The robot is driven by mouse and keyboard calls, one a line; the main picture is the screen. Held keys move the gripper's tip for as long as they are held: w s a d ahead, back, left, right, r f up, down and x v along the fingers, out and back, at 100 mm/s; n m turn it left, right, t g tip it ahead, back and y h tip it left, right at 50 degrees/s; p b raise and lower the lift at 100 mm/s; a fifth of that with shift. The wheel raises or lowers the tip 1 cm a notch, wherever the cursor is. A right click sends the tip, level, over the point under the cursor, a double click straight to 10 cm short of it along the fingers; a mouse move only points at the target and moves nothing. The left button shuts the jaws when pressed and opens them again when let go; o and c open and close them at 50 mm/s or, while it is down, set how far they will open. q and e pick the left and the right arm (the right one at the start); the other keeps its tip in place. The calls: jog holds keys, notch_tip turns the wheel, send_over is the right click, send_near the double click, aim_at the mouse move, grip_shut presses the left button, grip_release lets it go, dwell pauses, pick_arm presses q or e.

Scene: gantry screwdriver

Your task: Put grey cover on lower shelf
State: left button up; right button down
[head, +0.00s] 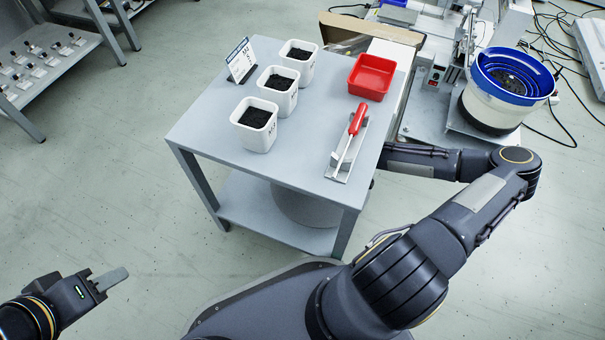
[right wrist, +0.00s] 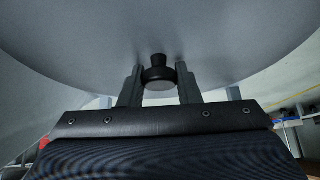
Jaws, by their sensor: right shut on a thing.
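The grey cover (right wrist: 90,45) fills the upper part of the right wrist view as a broad round disc with a black knob (right wrist: 159,70). My right gripper (right wrist: 160,85) is shut on that knob. In the head view my right forearm reaches under the table top, which hides the right gripper. A rounded grey shape, apparently the cover (head: 305,207), shows beneath the table top, over the lower shelf (head: 245,200). I cannot tell whether it touches the shelf. My left gripper (head: 108,281) is at the lower left, empty and away from the table; its finger gap is unclear.
The table top (head: 215,140) carries three white pots of dark material, a sign, a red tray (head: 371,77) and a red-handled screwdriver (head: 357,122) on a holder. A blue-rimmed bowl (head: 512,75) stands at the right. Table legs flank the shelf.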

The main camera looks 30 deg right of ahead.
jog(key=w+a, duration=0.1)
jog(key=w, duration=0.1)
jog(key=w+a, duration=0.2)
jog(key=shift+w+a, duration=0.1)
jog(key=shift+a, duration=0.2)
jog(key=shift+w+a+f, duration=0.2)
jog(key=shift+a, duration=0.05)
jog(key=shift+d+f, duration=0.1)
jog(key=shift+f, duration=1.45)
jog(key=shift+f, duration=0.15)
jog(key=c, duration=1.1)
grip_release()
jog(key=shift+o, duration=0.2)
